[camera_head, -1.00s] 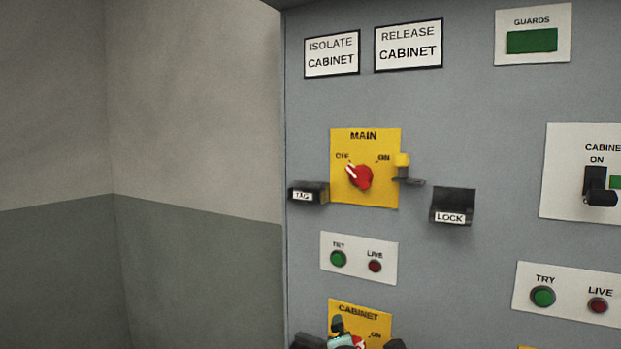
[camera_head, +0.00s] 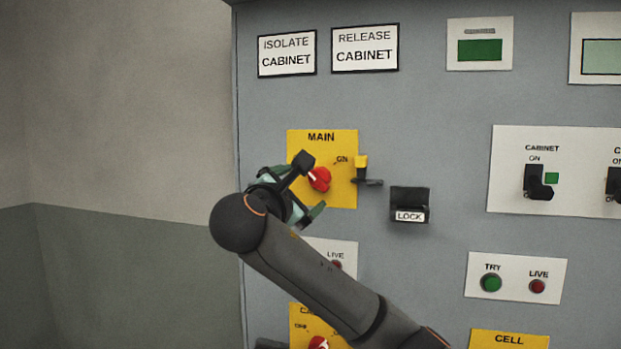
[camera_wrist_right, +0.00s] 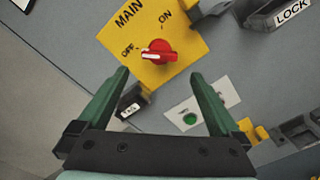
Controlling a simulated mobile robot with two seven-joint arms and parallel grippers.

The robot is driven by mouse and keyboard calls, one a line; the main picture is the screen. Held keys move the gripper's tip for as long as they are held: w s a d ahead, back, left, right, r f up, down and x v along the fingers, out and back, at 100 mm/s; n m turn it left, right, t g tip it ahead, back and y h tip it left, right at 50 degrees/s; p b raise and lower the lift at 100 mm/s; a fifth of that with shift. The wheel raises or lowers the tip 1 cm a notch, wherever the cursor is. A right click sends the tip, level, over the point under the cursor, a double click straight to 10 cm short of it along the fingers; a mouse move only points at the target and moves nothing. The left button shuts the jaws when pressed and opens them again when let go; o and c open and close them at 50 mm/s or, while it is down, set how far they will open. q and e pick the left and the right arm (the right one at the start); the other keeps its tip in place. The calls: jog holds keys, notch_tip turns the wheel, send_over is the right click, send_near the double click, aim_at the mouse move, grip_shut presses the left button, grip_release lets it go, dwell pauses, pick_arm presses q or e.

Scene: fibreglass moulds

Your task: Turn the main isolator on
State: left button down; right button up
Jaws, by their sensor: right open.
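The main isolator is a red rotary knob (camera_head: 321,180) on a yellow plate marked MAIN (camera_head: 344,194). In the right wrist view the knob (camera_wrist_right: 160,53) has its white pointer end toward OFF. ON is at the upper right of the plate. My right gripper (camera_head: 309,187) is open in front of the plate's left part, hiding the OFF label in the head view. In the right wrist view its green fingers (camera_wrist_right: 160,77) are spread below the knob, with nothing between the tips. Contact with the knob is not visible. My left gripper is not in view.
A black LOCK holder (camera_head: 409,203) sits right of the plate, and a small yellow-topped bracket (camera_head: 361,166) is at its right edge. The TAG holder (camera_wrist_right: 131,104) and a green TRY button (camera_wrist_right: 190,118) are below the knob. Another red knob (camera_head: 318,343) is lower down.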

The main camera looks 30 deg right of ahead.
aim_at(315, 181)
jog(key=p+x, duration=0.2)
jog(key=x, duration=0.6)
jog(key=shift+w+d, duration=0.1)
jog(key=shift+w, duration=0.1)
jog(key=c, duration=1.2)
